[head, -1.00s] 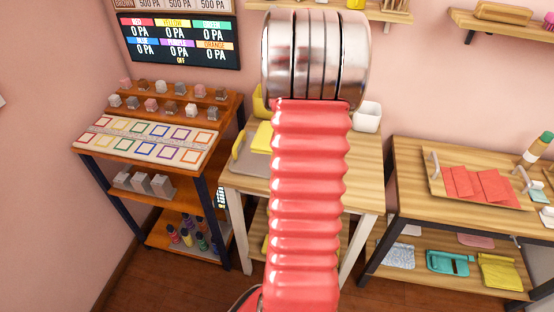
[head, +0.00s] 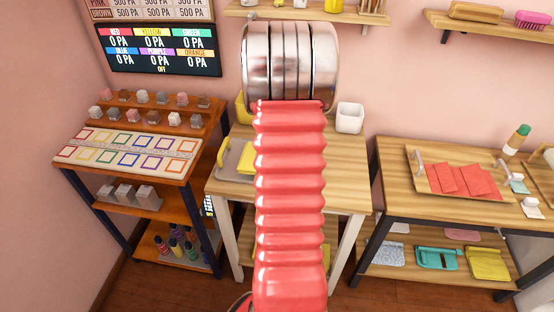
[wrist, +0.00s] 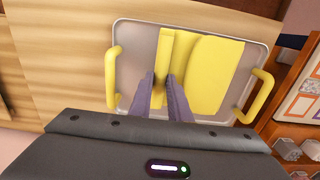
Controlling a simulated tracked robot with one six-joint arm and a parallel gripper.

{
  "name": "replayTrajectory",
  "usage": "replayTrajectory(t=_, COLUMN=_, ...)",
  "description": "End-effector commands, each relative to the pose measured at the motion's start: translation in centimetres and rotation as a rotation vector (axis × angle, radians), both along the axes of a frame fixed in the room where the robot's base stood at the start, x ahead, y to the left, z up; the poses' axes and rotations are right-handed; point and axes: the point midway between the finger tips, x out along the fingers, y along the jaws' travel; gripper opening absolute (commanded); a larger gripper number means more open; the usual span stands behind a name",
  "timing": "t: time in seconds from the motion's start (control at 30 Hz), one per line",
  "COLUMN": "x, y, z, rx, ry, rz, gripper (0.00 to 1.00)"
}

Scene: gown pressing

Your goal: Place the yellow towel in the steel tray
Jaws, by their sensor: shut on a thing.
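The steel tray (wrist: 140,42), with two yellow handles, lies on the wooden table in the wrist view. In the head view the tray (head: 232,160) shows left of my arm, partly covered. My gripper (wrist: 161,78) is over the tray in the wrist view, its two fingers shut on a narrow yellow towel (wrist: 166,46). A wider folded yellow towel (wrist: 211,70) lies in the tray just right of it. I cannot tell whether the held towel touches the tray floor. In the head view my arm hides the gripper and the held towel.
A white container (head: 350,117) stands at the table's back right. A shelf rack with colored squares (head: 125,150) is to the left. A wooden tray with red cloths (head: 465,179) is on the right table. Bare tabletop (head: 345,160) shows right of my arm.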

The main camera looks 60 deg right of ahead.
Motion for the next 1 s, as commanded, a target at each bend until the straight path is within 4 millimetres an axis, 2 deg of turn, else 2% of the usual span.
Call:
replayTrajectory(t=0.27, x=0.0, y=0.1, z=-3.2, rx=0.003, ry=0.001, rz=0.0, gripper=0.0)
replayTrajectory(t=0.67, x=0.0, y=0.0, z=-3.6, rx=0.0, ry=0.0, rz=0.0, gripper=0.0)
replayTrajectory(t=0.7, x=0.0, y=0.0, z=-3.6, rx=0.0, ry=0.0, rz=0.0, gripper=0.19)
replayTrajectory(t=0.93, x=0.0, y=0.0, z=-3.6, rx=0.0, ry=0.0, rz=0.0, gripper=0.35)
replayTrajectory(t=1.0, x=0.0, y=0.0, z=-3.6, rx=0.0, ry=0.0, rz=0.0, gripper=0.35)
